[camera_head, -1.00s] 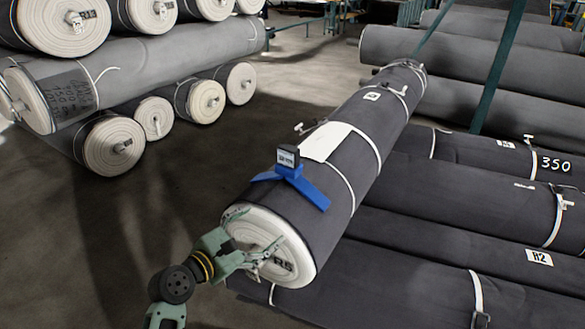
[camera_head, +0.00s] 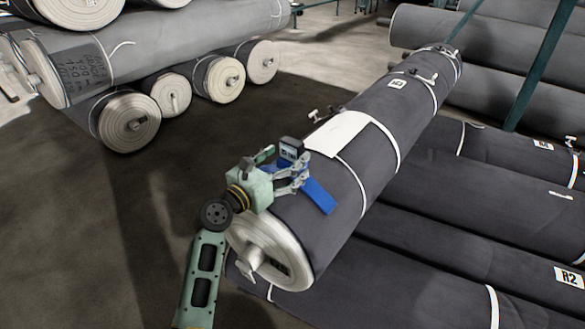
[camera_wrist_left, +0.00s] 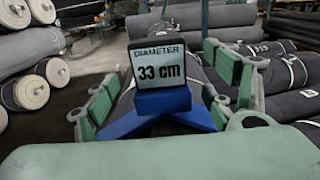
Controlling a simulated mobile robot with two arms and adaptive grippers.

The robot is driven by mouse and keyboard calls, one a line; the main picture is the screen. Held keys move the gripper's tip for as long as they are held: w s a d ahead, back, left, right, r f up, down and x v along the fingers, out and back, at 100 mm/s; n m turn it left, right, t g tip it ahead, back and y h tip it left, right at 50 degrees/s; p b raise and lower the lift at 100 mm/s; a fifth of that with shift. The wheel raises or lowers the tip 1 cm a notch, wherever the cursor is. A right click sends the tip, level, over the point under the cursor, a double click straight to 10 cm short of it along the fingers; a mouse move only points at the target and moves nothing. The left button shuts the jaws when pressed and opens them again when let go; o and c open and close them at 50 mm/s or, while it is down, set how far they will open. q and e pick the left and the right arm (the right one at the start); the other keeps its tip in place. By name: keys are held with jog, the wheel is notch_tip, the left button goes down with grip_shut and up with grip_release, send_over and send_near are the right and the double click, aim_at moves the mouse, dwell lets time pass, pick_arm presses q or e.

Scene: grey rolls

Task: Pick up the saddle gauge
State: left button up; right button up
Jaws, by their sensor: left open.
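The saddle gauge (camera_head: 317,194) is a blue V-shaped saddle with a small dark-framed display (camera_head: 291,149) on top. It straddles the near part of the large dark roll (camera_head: 370,150). My left gripper (camera_head: 296,172) is open at the gauge, and its arm and fingers hide part of the blue saddle. In the left wrist view the gauge (camera_wrist_left: 160,100) stands between the two green-padded fingers, its display reading "DIAMETER 33 cm". Gaps show between the pads and the display block. My right gripper is not in view.
A white sheet (camera_head: 337,135) lies on the roll just behind the gauge. A small metal clamp (camera_head: 320,115) sticks out beside it. More dark rolls (camera_head: 470,200) lie at right, and stacked grey rolls (camera_head: 160,50) stand at left. Bare floor (camera_head: 150,220) lies between.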

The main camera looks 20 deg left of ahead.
aim_at(288, 156)
pick_arm(q)
jog(key=shift+x, duration=1.55)
jog(key=shift+c, duration=0.6)
jog(key=c, duration=1.5)
jog(key=shift+c, duration=1.4)
jog(key=shift+r, duration=0.1)
